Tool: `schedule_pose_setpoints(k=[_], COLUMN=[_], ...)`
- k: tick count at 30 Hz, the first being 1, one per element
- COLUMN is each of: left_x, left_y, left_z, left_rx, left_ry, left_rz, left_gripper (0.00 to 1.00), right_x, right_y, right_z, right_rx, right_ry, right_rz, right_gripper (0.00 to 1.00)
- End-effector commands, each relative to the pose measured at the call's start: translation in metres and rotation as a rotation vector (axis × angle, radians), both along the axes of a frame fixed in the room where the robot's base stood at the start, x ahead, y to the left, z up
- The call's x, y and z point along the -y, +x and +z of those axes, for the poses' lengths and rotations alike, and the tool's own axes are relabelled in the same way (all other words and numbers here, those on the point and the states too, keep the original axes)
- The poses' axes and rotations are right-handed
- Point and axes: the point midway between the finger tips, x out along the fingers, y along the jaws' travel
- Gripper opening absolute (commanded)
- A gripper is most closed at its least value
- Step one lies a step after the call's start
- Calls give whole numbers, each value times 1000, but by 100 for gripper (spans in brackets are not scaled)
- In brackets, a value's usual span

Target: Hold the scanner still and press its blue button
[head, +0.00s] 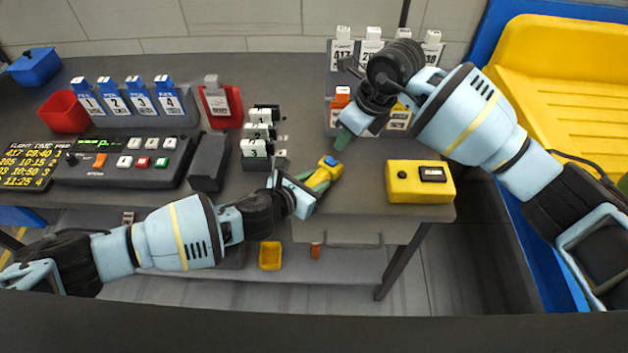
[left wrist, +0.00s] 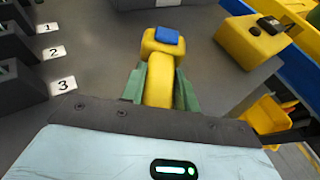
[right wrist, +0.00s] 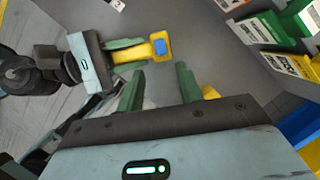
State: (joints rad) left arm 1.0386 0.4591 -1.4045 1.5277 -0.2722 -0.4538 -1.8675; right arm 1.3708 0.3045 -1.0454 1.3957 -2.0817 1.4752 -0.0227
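The yellow scanner (head: 333,166) has a blue button (head: 329,161) on its head and sits just above or on the table near the front edge; I cannot tell if it touches. My left gripper (head: 318,181) is shut on its handle. In the left wrist view the green fingers flank the scanner handle (left wrist: 159,84), with the blue button (left wrist: 167,35) facing up beyond them. My right gripper (head: 343,139) is above and behind the scanner, apart from it. In the right wrist view its fingers (right wrist: 160,86) are parted and empty, with the blue button (right wrist: 160,47) beyond them.
A yellow box (head: 405,195) with a dark display stands right of the scanner. Numbered black holders (head: 254,150) stand to its left. A card rack (head: 375,60) stands behind my right gripper. A button console (head: 120,175) lies further left.

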Motion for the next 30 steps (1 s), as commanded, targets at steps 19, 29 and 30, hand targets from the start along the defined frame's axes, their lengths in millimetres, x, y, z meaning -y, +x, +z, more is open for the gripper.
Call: schedule_pose_setpoints(k=[19, 29, 30], left_x=[0, -1, -1], left_y=[0, 0, 0], left_z=[0, 0, 0], left_rx=[-1, -1, -1], left_ry=[1, 1, 1], left_rz=[1, 1, 1], left_gripper=[1, 1, 1], right_x=[0, 0, 0], right_y=[0, 0, 0], right_z=[0, 0, 0], right_rx=[0, 0, 0], right_ry=[0, 0, 0], right_rz=[0, 0, 0], right_gripper=[0, 0, 0])
